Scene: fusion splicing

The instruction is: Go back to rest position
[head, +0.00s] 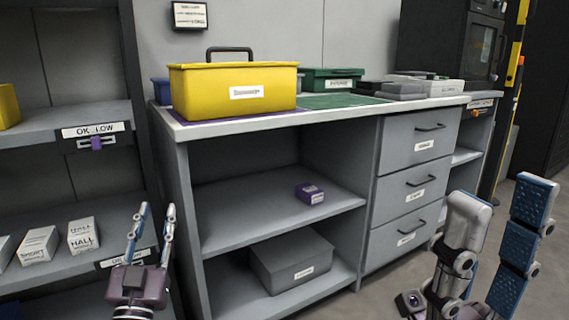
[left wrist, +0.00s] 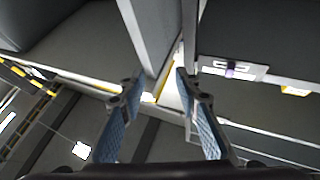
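My left gripper (head: 157,210) is at the lower left in the head view, in front of the left shelf unit and the workbench's left side. Its two blue-padded fingers point up and stand apart with nothing between them. In the left wrist view the same open, empty fingers (left wrist: 159,75) point toward shelf edges, which appear tilted. My right gripper (head: 502,195) is at the lower right in the head view, in front of the drawers and the floor. Its fingers are wide apart and empty. Neither gripper visibly holds anything.
A grey workbench (head: 335,115) carries a yellow toolbox (head: 225,90), a green box (head: 328,80) and grey cases (head: 405,87). Its shelves hold a purple box (head: 309,193) and a grey box (head: 290,262). White boxes (head: 83,236) stand on the left shelf unit.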

